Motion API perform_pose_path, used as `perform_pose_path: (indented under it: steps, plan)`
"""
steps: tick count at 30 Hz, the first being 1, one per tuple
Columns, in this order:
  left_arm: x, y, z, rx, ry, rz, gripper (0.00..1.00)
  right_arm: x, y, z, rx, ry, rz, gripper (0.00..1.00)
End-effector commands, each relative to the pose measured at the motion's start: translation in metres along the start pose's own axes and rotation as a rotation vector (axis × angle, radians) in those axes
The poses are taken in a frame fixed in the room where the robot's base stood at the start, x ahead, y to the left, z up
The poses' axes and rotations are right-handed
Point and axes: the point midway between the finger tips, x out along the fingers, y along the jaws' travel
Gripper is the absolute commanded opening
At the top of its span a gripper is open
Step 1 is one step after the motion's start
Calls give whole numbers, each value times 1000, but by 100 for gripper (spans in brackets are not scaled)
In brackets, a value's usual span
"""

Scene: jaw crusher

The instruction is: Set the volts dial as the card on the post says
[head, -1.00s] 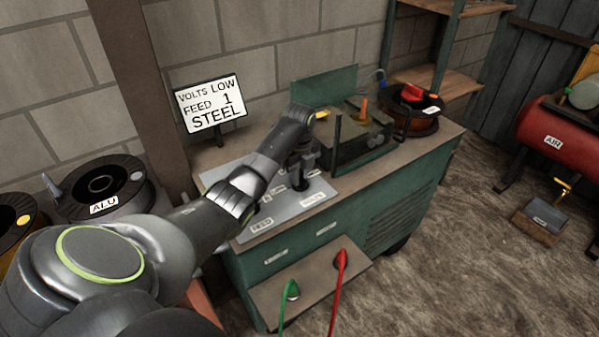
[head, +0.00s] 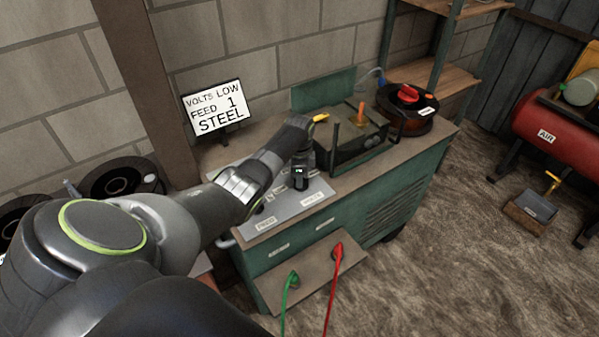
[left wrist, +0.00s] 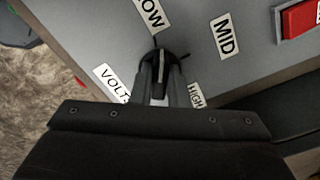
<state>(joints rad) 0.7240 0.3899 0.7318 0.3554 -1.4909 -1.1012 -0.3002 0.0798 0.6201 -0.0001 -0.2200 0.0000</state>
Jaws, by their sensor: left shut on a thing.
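The card (head: 216,108) on the post reads VOLTS LOW, FEED 1, STEEL. My left gripper (head: 299,182) reaches down onto the grey control panel (head: 285,214). In the left wrist view my left gripper (left wrist: 160,85) is shut on the black volts dial (left wrist: 160,62). The VOLTS label (left wrist: 111,82) lies left of the dial, the LOW label (left wrist: 151,14) above it, the MID label (left wrist: 226,36) at upper right and the HIGH label (left wrist: 195,96) at right. The fingers partly hide the dial; a thin dark mark at its top points toward LOW. My right gripper is not in view.
A red block (left wrist: 300,18) sits on the panel near MID. Green (head: 292,280) and red (head: 338,250) cable plugs sit on the front shelf.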

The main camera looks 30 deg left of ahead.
Motion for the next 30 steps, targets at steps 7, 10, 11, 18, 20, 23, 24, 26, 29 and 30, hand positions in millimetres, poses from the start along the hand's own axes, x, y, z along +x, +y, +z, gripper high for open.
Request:
perform_pose_path:
  steps: [7, 10, 11, 18, 20, 23, 24, 26, 29, 30]
  plan:
    - [-3, -1, 0, -150, -1, -4, 0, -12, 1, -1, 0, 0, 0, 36]
    - [-3, -1, 0, -190, -2, -4, 0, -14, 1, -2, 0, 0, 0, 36]
    - [-3, -1, 0, -199, -2, -4, 0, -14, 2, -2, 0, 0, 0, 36]
    - [-2, -1, 0, -243, -1, -5, 0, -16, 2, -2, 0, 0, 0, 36]
    - [-2, -1, 0, -247, -1, -5, 0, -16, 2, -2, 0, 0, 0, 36]
    - [-2, -1, 0, -249, -1, -5, 0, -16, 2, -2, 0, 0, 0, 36]
    - [-2, -1, 0, -249, -1, -5, 0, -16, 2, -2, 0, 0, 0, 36]
    - [-2, -1, 0, -249, -1, -5, 0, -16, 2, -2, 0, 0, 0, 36]
    - [-2, -1, 0, -249, -1, -5, 0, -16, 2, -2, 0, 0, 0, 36]
    - [-2, -1, 0, -249, 0, -5, 0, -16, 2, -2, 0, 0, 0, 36]
